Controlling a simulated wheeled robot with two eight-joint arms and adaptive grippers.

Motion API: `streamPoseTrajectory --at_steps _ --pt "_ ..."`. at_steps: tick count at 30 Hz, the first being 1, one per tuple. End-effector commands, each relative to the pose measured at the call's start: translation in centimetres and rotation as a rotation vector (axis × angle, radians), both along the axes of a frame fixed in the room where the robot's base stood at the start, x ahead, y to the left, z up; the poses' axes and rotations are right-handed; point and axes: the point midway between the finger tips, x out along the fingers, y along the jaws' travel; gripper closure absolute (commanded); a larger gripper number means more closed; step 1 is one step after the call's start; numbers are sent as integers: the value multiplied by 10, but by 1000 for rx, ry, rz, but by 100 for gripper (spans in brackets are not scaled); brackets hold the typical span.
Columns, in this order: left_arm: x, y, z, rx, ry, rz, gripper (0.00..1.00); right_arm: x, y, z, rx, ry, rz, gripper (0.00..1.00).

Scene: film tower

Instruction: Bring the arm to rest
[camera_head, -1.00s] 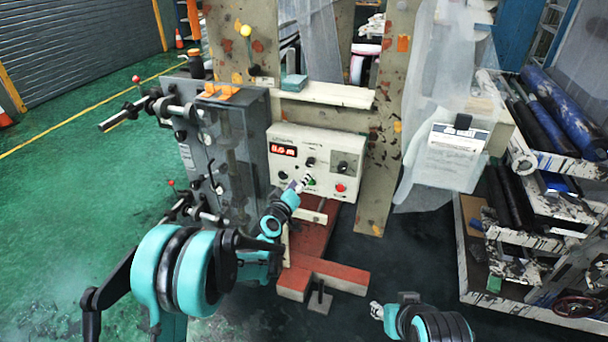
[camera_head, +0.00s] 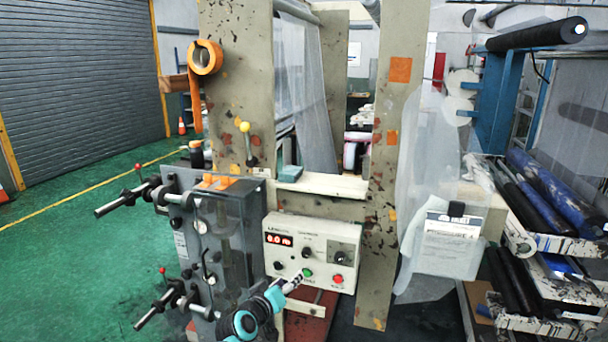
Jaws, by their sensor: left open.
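My left arm (camera_head: 245,320) comes up from the bottom edge, teal and black. My left gripper (camera_head: 294,282) is small in the picture and is open, with nothing seen in it. It is in front of the lower part of the cream control panel (camera_head: 292,258), just below and left of the green button (camera_head: 308,272). I cannot tell whether it touches the panel. A red button (camera_head: 338,279) and a lit red display (camera_head: 280,240) show on the panel. My right gripper is not in view.
A grey machine block (camera_head: 222,235) with handles and rods (camera_head: 155,310) stands left of the panel. A paint-flecked post (camera_head: 385,180) and a rack of rolls (camera_head: 545,200) are at the right. Green floor (camera_head: 80,250) is open at the left.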

Motion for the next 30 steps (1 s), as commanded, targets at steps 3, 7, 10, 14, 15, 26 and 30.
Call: streamPoseTrajectory --at_steps 3,7,10,14,15,26,30 --pt "-53 15 10 110 74 -30 51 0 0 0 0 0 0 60" --pt "-113 34 9 228 165 -50 51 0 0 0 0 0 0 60" --pt "-162 53 0 320 242 -55 51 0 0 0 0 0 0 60" --pt "-226 80 -18 432 347 -47 51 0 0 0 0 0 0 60" --pt "-243 89 -25 464 379 -42 51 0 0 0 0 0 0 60" --pt "-324 131 -58 610 526 0 51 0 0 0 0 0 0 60" --pt "-325 131 -59 611 529 0 51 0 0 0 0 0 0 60"
